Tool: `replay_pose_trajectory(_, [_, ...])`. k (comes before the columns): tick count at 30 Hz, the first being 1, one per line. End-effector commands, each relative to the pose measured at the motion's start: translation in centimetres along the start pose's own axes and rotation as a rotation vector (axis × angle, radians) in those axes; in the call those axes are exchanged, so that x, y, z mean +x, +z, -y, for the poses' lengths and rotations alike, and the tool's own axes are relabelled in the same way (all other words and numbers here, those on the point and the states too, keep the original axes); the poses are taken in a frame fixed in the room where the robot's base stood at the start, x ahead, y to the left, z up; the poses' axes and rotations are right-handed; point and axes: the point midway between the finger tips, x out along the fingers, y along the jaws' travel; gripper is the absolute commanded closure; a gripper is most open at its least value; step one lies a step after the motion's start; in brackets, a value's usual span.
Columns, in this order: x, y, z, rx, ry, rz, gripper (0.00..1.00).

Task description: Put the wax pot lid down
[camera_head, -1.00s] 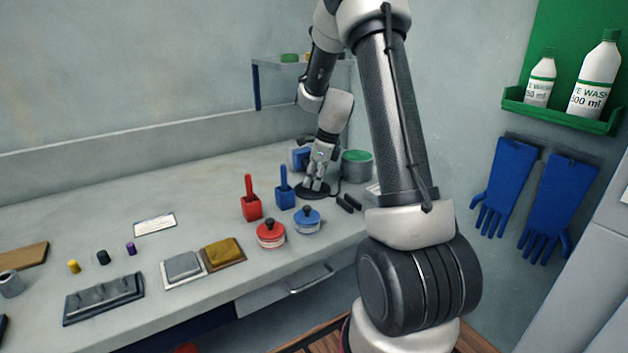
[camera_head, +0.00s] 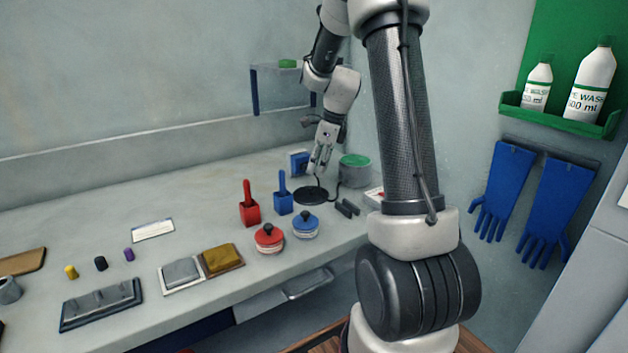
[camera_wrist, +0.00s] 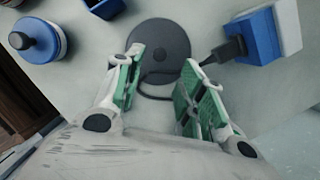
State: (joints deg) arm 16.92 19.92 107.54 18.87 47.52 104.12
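A flat dark round disc, which looks like the wax pot lid (camera_head: 311,195), lies on the bench; I cannot tell whether anything is under it. In the wrist view the disc (camera_wrist: 160,47) shows a small round feature at its middle, and a dark cable runs beside it. My gripper (camera_head: 318,171) is above the disc, apart from it. In the wrist view my gripper (camera_wrist: 168,72) has its green-padded fingers spread with nothing between them.
A blue box (camera_head: 299,160) and a green-topped tin (camera_head: 355,168) stand behind the disc. Dark blocks (camera_head: 347,208) lie to its right. Blue (camera_head: 283,202) and red (camera_head: 249,210) holders and blue-lidded (camera_head: 305,226) and red-lidded (camera_head: 268,238) jars stand left and front.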

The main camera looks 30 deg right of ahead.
Motion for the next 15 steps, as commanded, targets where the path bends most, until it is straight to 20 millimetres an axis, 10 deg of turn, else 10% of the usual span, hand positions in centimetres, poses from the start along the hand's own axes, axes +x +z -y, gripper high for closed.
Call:
replay_pose_trajectory(10, [-5.0,0.1,-0.3,-0.02,-0.003,-0.001,0.6])
replay_pose_trajectory(15, [-8.6,0.5,-4.3,-0.315,-0.034,-0.015,0.6])
